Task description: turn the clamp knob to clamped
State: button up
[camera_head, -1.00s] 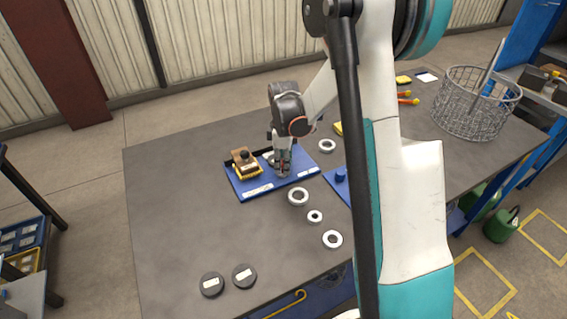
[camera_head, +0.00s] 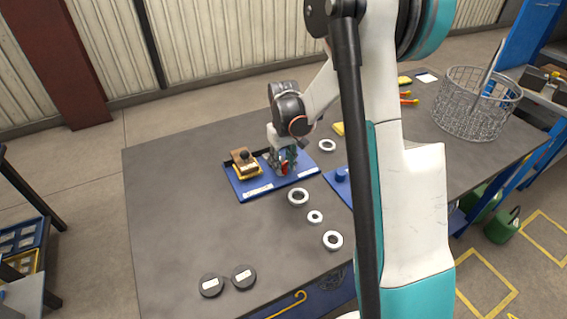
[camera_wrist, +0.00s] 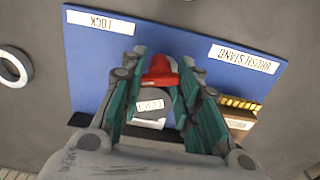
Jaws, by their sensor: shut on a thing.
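The clamp knob (camera_wrist: 160,72) is red and sits between my fingers in the wrist view. In the head view it shows as a small red patch (camera_head: 284,169) on the blue board (camera_head: 257,187). My gripper (camera_head: 283,168) points down over the board and is shut on the knob; in the wrist view its teal fingers (camera_wrist: 161,85) stand on both sides of it. Beside the knob is a round grey part with a white label (camera_wrist: 150,104), its text too small to read surely. The fingers hide part of the knob and its base.
A brush in a yellow stand (camera_head: 246,164) is on the board's left in the head view. Several pale rings (camera_head: 298,197) lie in front and to the right. A second blue plate with a peg (camera_head: 341,174) stands right. A wire basket (camera_head: 478,105) is at the back right. The table's left is clear.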

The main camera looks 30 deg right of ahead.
aim_at(284, 163)
jog(key=m, duration=0.4)
jog(key=shift+m, duration=0.3)
jog(key=m, duration=0.4)
jog(key=shift+m, duration=0.3)
jog(key=o, duration=0.8)
jog(key=shift+o, duration=0.2)
notch_tip(284, 163, up, 12)
dwell(0.3)
